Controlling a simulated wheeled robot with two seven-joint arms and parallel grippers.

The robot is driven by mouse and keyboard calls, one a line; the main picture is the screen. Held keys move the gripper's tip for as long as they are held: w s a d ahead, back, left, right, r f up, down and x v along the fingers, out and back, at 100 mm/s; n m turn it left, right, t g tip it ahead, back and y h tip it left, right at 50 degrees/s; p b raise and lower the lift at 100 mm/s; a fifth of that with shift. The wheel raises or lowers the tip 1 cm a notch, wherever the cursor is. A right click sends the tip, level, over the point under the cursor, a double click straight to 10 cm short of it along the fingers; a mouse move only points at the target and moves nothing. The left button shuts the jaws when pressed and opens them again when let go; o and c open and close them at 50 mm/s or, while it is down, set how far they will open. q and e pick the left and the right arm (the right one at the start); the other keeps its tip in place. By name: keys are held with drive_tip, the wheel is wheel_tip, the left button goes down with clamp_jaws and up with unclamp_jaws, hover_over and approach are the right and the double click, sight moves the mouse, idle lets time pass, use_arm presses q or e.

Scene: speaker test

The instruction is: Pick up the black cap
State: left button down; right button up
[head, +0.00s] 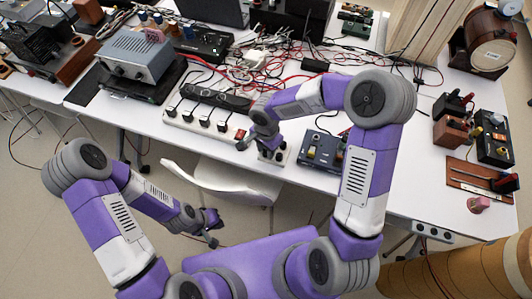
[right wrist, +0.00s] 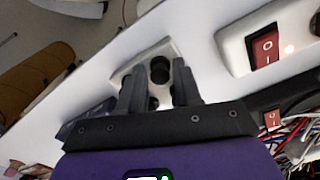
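A black cap (right wrist: 160,69), round and dark, stands on a small white block (right wrist: 128,72) in the right wrist view. My right gripper (right wrist: 158,82) is open, with one finger on each side of the cap's near side and no clear grip on it. Other dark round parts on the block are partly hidden by the fingers. In the head view the right gripper (head: 262,148) is low over the white block (head: 284,154) at the table's front edge; the cap cannot be told apart there. My left gripper (head: 211,228) is open and empty, below and in front of the table.
A white power strip (head: 205,126) with a red switch lies left of the block; the red switch (right wrist: 265,46) also shows in the right wrist view. A grey device (head: 323,150) stands to the right. Cables crowd the table behind. A white chair (head: 222,181) is in front.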

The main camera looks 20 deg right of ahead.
drive_tip(key=shift+f, duration=0.1)
clamp_jaws()
wheel_tip(320, 180, up, 10)
drive_tip(key=p, duration=0.2)
drive_tip(key=shift+p, duration=0.35)
drive_tip(key=shift+r, duration=0.2)
wheel_tip(320, 180, up, 4)
drive_tip(key=shift+f+p, duration=0.2)
drive_tip(key=shift+p, duration=1.05)
